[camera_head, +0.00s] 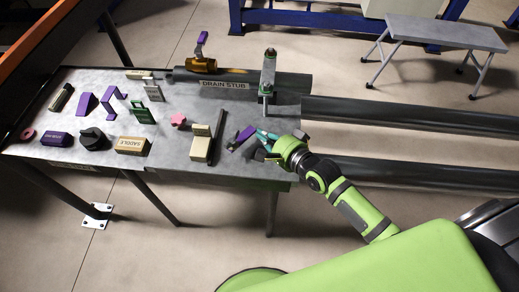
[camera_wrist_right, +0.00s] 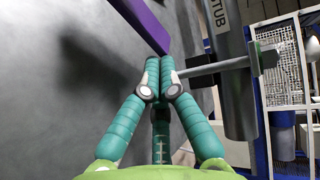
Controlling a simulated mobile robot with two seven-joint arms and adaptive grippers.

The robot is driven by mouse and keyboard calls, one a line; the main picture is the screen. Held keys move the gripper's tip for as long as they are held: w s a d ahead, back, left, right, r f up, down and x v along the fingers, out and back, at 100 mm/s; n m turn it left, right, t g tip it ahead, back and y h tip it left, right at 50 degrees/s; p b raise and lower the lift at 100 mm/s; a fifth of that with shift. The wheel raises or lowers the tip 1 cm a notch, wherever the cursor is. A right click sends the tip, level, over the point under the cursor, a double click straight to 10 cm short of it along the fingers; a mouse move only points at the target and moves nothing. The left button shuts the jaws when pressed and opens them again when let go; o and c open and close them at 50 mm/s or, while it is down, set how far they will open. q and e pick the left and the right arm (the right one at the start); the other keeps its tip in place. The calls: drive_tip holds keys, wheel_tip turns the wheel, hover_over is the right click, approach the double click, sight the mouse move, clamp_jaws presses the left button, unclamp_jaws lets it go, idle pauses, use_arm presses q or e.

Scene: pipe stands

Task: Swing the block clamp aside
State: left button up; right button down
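The block clamp (camera_head: 268,72) appears to be the upright grey-green piece at the right end of the drain stub pipe (camera_head: 290,82). In the right wrist view, a thin rod runs right from behind my fingers to a squarish block (camera_wrist_right: 265,58) beside the pipe (camera_wrist_right: 236,90). My right gripper (camera_head: 259,140) is over the table's front right, on the near side of the clamp and apart from it. In the wrist view its teal fingertips (camera_wrist_right: 160,62) meet, with nothing visible between them. A purple piece (camera_head: 241,137) lies just past the fingertips. My left gripper is not in view.
The grey table (camera_head: 180,160) holds several small blocks, a dark knob (camera_head: 93,139) and a dark bar (camera_head: 217,136) left of my gripper. A brass valve (camera_head: 201,65) with a purple handle sits on the pipe. Long dark pipes (camera_head: 410,115) extend right.

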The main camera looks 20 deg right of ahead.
drive_tip(key=shift+w+d+n, duration=0.15)
drive_tip(key=shift+w+n, duration=0.15)
drive_tip(key=shift+w, duration=0.2)
drive_tip(key=shift+w+n+g+y+b, duration=0.4)
drive_tip(key=shift+n+y+b, duration=0.1)
drive_tip(key=shift+y, duration=0.3)
drive_tip(key=shift+w+a+f, duration=0.1)
drive_tip(key=shift+w+a, duration=0.15)
drive_tip(key=shift+w, duration=0.1)
drive_tip(key=shift+w+a, duration=0.25)
drive_tip(key=shift+w, duration=0.15)
drive_tip(key=shift+w+a, duration=0.5)
drive_tip(key=shift+w, duration=0.3)
